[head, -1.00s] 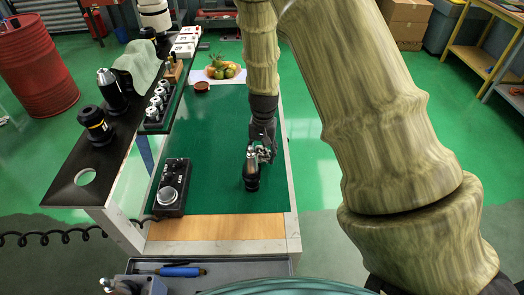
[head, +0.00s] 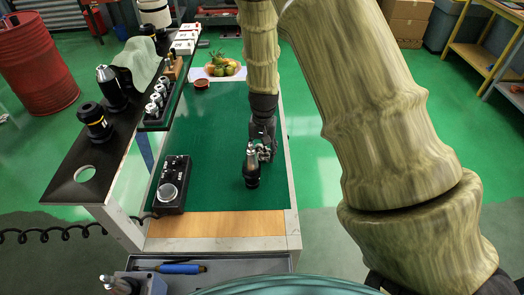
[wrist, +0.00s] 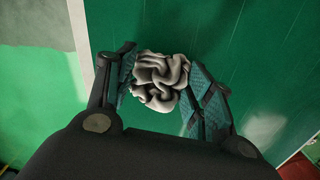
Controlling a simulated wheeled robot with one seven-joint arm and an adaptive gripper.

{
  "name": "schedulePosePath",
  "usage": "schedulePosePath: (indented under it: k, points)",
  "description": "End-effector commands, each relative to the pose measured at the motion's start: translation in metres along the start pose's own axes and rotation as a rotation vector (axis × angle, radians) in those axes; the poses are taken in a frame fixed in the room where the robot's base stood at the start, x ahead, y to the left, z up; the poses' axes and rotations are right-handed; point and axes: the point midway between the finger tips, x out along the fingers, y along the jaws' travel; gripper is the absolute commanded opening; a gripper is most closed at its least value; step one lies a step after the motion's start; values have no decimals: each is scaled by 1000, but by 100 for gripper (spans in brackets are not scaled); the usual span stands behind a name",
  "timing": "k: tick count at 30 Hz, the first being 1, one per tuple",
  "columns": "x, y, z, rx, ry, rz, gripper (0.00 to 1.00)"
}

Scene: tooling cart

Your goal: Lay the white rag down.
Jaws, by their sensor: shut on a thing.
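The white rag (wrist: 161,82) is a crumpled, greyish-white bundle between the two fingers of my gripper (wrist: 160,88) in the wrist view. Both fingers touch or nearly touch its sides, and the gripper is shut on it. In the head view my gripper (head: 262,152) hangs low over the green top of the cart (head: 222,125), near its right edge. The rag is small and hard to make out there. I cannot tell whether it touches the green top.
A dark, upright tool-like item (head: 252,174) shows right at the gripper in the head view. A black control box (head: 173,185) stands to the left. The middle of the top is clear.

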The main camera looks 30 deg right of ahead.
Motion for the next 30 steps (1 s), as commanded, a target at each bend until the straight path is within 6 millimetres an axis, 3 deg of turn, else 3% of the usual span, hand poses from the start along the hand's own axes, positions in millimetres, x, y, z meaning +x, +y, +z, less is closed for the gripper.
schedulePosePath:
  k: [27, 28, 30]
  points:
    - [8, 0, 0, 0, 0, 0, 34]
    - [8, 0, 0, 0, 0, 0, 56]
    - [8, 0, 0, 0, 0, 0, 69]
